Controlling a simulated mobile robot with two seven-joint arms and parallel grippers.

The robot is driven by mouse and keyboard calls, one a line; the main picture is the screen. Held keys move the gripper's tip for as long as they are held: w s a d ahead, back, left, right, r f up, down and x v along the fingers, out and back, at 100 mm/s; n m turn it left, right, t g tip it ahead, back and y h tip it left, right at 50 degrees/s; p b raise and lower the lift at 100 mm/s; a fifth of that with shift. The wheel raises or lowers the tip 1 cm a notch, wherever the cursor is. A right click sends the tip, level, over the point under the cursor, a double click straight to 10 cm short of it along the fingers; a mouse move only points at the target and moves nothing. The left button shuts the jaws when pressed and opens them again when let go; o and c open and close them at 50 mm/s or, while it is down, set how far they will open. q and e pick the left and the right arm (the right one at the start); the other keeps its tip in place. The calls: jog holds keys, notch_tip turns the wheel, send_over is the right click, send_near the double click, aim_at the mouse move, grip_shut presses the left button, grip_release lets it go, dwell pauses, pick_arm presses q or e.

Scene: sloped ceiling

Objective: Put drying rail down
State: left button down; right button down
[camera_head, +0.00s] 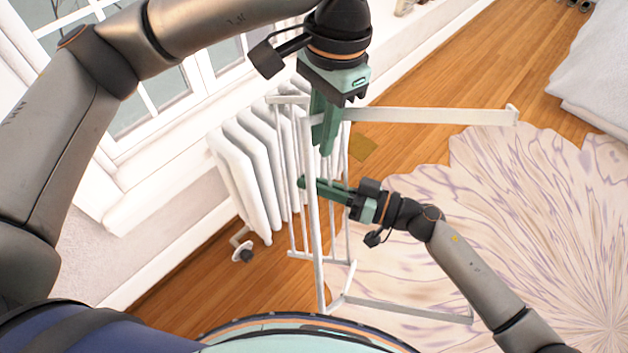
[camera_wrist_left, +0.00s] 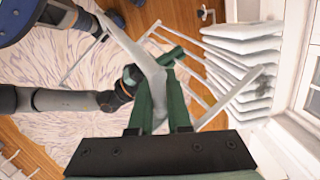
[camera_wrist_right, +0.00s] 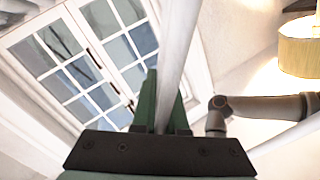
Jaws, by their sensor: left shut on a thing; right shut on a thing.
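The white drying rail (camera_head: 317,245) stands upright in the middle of the head view, with one arm stretching right at its top and a foot bar at floor level. My left gripper (camera_head: 326,135) is shut on the rail's top corner from above. In the left wrist view the rail (camera_wrist_left: 148,62) runs between the fingers of my left gripper (camera_wrist_left: 162,95). My right gripper (camera_head: 310,184) is shut on an upright post of the rail, lower down. In the right wrist view the post (camera_wrist_right: 178,45) passes between the fingers of my right gripper (camera_wrist_right: 162,100). Whether the feet touch the floor is unclear.
A white radiator (camera_head: 245,170) stands under the window, close behind the rail. A patterned rug (camera_head: 540,220) covers the floor to the right, partly under the rail. Bare wooden floor (camera_head: 430,85) is free at the back. A grey-white bed or cover (camera_head: 600,80) is at the upper right.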

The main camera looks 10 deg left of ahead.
dwell(0.9)
pick_arm(q)
jog(key=c, duration=0.8)
grip_release()
jog(key=shift+r, duration=0.1)
